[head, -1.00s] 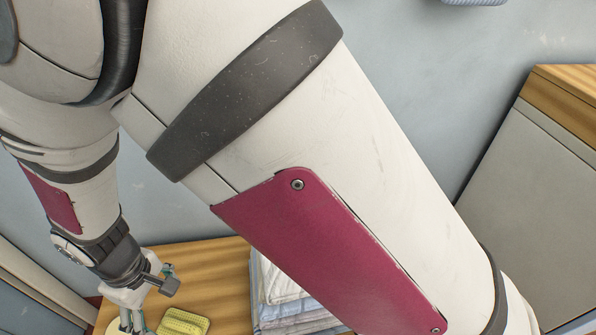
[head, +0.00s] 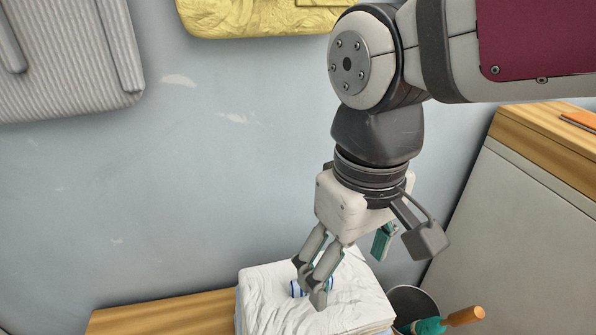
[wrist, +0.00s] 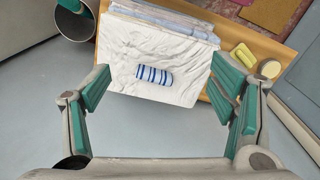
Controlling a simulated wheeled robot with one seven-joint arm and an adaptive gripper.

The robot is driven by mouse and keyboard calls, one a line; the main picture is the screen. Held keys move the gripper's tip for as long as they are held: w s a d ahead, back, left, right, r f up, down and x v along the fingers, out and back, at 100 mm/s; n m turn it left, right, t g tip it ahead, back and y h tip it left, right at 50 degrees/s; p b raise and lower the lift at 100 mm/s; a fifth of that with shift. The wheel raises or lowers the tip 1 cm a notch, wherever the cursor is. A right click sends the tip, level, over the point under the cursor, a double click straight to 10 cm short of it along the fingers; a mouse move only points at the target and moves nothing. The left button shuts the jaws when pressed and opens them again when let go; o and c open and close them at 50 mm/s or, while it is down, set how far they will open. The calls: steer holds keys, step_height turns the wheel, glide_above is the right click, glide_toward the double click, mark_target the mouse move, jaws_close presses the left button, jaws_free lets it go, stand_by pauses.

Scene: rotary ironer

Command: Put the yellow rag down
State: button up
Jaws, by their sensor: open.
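A small yellow folded piece (wrist: 243,56), which looks like the yellow rag, lies on the wooden top at the right of the wrist view. It is outside the head view. My gripper (head: 350,268) is open and empty above the stack of white folded linen (head: 272,290). In the wrist view, the open fingers (wrist: 163,84) stand on either side of the stack, apart from the yellow piece. A blue-and-white striped roll (wrist: 154,75) lies on the stack between and beyond the fingers. In the head view, a finger partly hides the roll.
The wooden top (head: 150,314) extends left of the stack. A round pale item (wrist: 269,68) sits beside the yellow piece. A dark bucket (head: 412,300) with an orange-handled tool (head: 462,316) stands right of the stack. A grey cabinet (head: 520,220) is further right. Yellow cloth (head: 250,18) hangs above.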

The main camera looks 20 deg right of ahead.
steer(key=s+d+m, duration=0.2)
steer(key=s+d, duration=0.2)
steer(key=s, duration=0.4)
steer(key=shift+s+r+m, duration=0.2)
steer(key=shift+m, duration=0.1)
step_height(320, 180, up, 29)
steer(key=t+p, duration=0.4)
steer(key=p, duration=2.3)
steer(key=shift+d, duration=0.3)
steer(key=shift+o, duration=0.4)
steer(key=shift+w, duration=0.1)
